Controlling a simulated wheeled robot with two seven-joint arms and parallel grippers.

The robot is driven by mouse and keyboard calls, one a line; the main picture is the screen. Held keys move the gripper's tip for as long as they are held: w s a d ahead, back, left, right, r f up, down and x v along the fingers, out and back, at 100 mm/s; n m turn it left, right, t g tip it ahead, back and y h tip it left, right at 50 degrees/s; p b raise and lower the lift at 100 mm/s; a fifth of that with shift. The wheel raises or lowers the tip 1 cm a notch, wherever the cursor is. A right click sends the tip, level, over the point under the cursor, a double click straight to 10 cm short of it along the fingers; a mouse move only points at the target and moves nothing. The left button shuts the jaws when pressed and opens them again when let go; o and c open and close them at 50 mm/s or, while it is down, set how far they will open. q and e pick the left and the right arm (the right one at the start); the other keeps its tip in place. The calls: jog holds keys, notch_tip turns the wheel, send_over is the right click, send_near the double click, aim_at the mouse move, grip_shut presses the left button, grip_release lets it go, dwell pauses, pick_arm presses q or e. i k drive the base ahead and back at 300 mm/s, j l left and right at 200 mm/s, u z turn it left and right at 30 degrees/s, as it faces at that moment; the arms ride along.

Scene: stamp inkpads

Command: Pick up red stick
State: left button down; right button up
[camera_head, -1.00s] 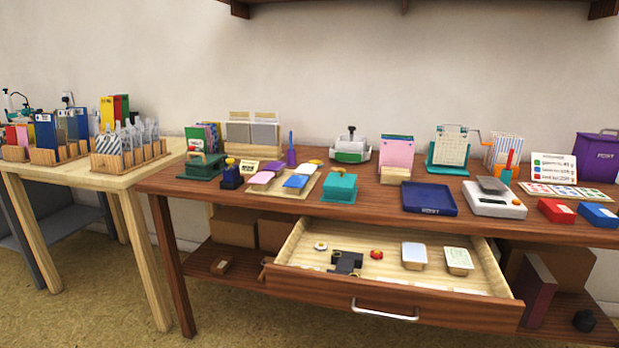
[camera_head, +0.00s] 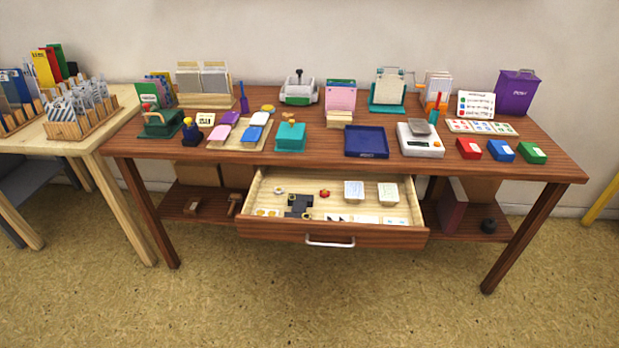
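An upright orange-red stick (camera_head: 437,101) stands toward the right of the dark wooden table, just behind the white scale (camera_head: 420,146). Its lower part looks teal, and whether that is part of it or something beside it is too small to tell. A small red piece (camera_head: 325,193) lies in the open drawer. Neither of my grippers is in view.
The brown table (camera_head: 325,165) holds a blue tray (camera_head: 366,142), a teal box (camera_head: 290,137), and red (camera_head: 468,149), blue (camera_head: 501,151) and green (camera_head: 532,152) boxes. The open drawer (camera_head: 290,230) juts out in front. Floor before it is clear.

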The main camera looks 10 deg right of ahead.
aim_at(440, 94)
jog(key=i+l, duration=0.15)
jog(key=l, duration=0.25)
jog(key=i+l, duration=0.15)
jog(key=l, duration=0.25)
jog(key=i+l, duration=0.2)
jog(key=l, duration=0.2)
jog(key=i+l, duration=0.15)
jog(key=l, duration=0.25)
jog(key=i+l, duration=0.15)
jog(key=l, duration=0.25)
jog(key=i+l, duration=0.15)
jog(key=l, duration=0.25)
jog(key=i+l, duration=0.15)
jog(key=l, duration=0.25)
jog(key=i+l, duration=0.2)
jog(key=l, duration=0.2)
jog(key=u, duration=0.5)
jog(key=j+u, duration=0.15)
jog(key=u, duration=0.35)
jog(key=j+u, duration=0.1)
jog(key=u, duration=0.9)
jog(key=k+l+z, duration=0.1)
jog(key=z, duration=1.95)
jog(key=i+l, duration=0.05)
